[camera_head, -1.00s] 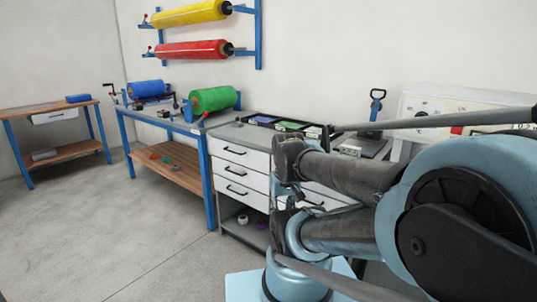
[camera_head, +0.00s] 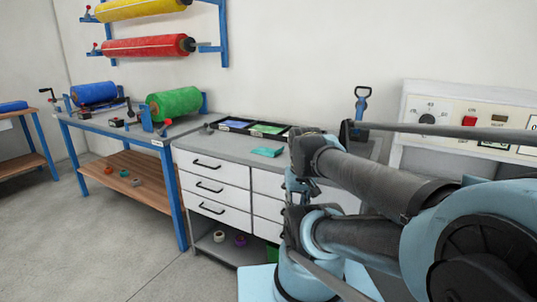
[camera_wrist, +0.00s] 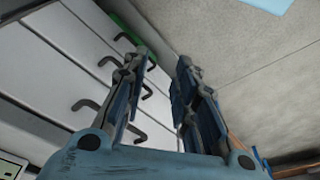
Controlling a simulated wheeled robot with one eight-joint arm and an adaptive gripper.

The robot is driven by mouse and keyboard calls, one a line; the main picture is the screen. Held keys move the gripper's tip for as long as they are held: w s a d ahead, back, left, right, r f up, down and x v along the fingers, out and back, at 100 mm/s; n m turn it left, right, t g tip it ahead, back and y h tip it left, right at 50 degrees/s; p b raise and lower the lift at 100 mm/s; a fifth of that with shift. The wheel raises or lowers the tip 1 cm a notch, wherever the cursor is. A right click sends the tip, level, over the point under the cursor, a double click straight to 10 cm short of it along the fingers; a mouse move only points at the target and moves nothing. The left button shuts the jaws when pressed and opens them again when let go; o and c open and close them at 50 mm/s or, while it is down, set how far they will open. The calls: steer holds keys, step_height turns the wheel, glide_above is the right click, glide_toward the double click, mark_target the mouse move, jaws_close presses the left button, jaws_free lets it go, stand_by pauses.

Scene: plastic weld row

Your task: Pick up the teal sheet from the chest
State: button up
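The teal sheet (camera_head: 267,152) lies flat and small on the grey top of the white drawer chest (camera_head: 222,185), near its front edge, in the head view. My gripper (camera_wrist: 163,62) shows in the wrist view with its two dark fingers apart and nothing between them. It is beside the chest's drawer fronts (camera_wrist: 75,75), which fill the left of that view. The teal sheet cannot be made out in the wrist view. In the head view my arm covers the right part of the chest, and the fingers are hard to make out.
A black tray (camera_head: 213,127) with blue and green items lies behind the sheet. A workbench (camera_head: 135,140) with blue and green rolls stands to the left. A control box (camera_head: 455,120) stands at right. Tape rolls (camera_head: 239,239) sit on the chest's low shelf. Floor at left is open.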

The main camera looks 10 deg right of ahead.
steer(key=w+r+m+g, duration=0.1)
steer(key=w+r+m, duration=0.3)
steer(key=w+r, duration=1.15)
steer(key=w+r+m, duration=0.1)
steer(key=w+r, duration=0.2)
steer(key=w, duration=0.4)
steer(key=w+d+r+m+g, duration=0.1)
steer(key=w+r+m, duration=0.15)
steer(key=w, duration=0.35)
steer(key=w+r+m, duration=0.1)
steer(key=w+r, duration=0.3)
steer(key=w, duration=0.3)
step_height(320, 180, down, 11)
steer(key=shift+w+f, duration=0.1)
steer(key=shift+s+d+f, duration=0.1)
steer(key=shift+f, duration=1.45)
steer(key=shift+s+d+f, duration=0.1)
steer(key=shift+f, duration=1.45)
jaws_close()
